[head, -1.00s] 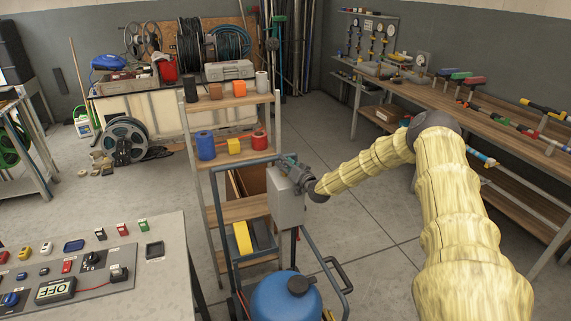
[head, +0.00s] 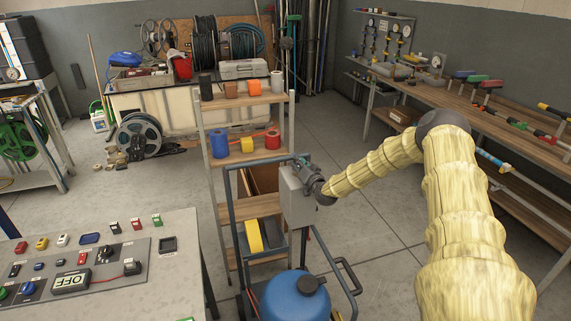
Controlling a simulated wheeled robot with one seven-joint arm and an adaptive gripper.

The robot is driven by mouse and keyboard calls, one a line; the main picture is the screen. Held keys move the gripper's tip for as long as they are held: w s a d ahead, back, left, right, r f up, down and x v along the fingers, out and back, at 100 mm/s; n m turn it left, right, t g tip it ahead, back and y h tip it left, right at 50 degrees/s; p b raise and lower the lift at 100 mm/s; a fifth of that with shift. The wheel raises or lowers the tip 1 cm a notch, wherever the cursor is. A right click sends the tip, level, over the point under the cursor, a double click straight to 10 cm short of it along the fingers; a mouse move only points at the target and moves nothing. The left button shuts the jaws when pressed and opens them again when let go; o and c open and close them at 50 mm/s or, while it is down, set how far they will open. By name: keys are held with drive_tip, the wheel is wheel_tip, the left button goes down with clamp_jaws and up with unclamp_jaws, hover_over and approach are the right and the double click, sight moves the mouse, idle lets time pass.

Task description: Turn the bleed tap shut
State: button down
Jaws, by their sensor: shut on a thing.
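My gripper (head: 303,165) is at the top of a grey box (head: 297,197) on a blue-framed trolley (head: 232,205). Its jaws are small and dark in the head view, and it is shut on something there. The bleed tap itself cannot be made out; the thing between the jaws, taken to be the tap, is hidden by the gripper and wrist. A blue tank (head: 290,300) with a dark cap stands low on the same trolley.
A wooden shelf rack (head: 240,159) with coloured rolls stands just behind the trolley. A control panel table (head: 175,270) is at the front left. A long workbench (head: 500,125) with tools runs along the right. Open floor lies between trolley and workbench.

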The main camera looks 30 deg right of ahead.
drive_tip(key=shift+d+h, duration=0.15)
drive_tip(key=shift+h, duration=0.15)
drive_tip(key=c, duration=1.5)
unclamp_jaws()
drive_tip(key=shift+s+d, duration=0.1)
drive_tip(key=shift+o, duration=0.2)
drive_tip(key=v, duration=1.1)
drive_tip(key=shift+s, duration=0.4)
